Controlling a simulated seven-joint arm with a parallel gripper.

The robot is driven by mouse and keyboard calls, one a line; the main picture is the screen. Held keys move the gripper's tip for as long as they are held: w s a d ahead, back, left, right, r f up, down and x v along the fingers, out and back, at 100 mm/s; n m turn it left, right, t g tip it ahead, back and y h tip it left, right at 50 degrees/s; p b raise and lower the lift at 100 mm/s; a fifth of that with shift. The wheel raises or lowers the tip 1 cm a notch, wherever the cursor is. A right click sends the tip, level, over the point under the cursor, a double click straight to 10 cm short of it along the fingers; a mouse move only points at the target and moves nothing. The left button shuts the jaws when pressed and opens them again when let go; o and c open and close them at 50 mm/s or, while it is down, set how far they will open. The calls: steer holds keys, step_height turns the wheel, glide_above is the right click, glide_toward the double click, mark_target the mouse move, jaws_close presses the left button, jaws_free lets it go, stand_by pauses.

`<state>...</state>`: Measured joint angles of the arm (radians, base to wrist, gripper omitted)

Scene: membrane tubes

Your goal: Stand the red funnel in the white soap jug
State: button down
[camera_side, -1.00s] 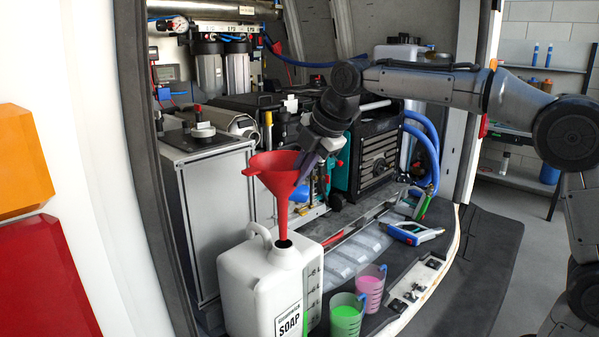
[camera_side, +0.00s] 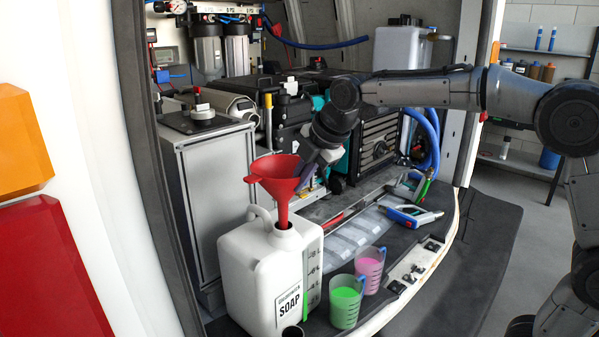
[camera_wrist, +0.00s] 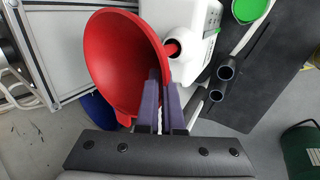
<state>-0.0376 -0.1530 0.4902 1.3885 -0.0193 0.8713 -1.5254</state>
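The red funnel (camera_side: 274,172) stands nearly upright over the white soap jug (camera_side: 253,270). The lower end of its spout is inside the jug's neck, and the cone is well above the neck. My gripper (camera_side: 306,172) is at the right side of the cone, closed on its rim. In the wrist view my two fingers (camera_wrist: 161,105) pinch the rim of the funnel (camera_wrist: 118,62), and the spout meets the mouth of the jug (camera_wrist: 203,18). How deep the spout reaches is hidden by the neck.
A green-filled beaker (camera_side: 345,303) and a pink-filled beaker (camera_side: 369,270) stand right of the jug. A black cap (camera_side: 292,331) lies in front of it. A blue-and-white handheld tool (camera_side: 412,216) lies farther right. A grey cabinet (camera_side: 213,205) is close behind the jug.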

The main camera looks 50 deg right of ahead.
steer(key=shift+f, duration=0.7)
step_height(320, 180, down, 6)
steer(key=c, duration=1)
jaws_free()
steer(key=shift+f, duration=0.1)
steer(key=shift+r, duration=3)
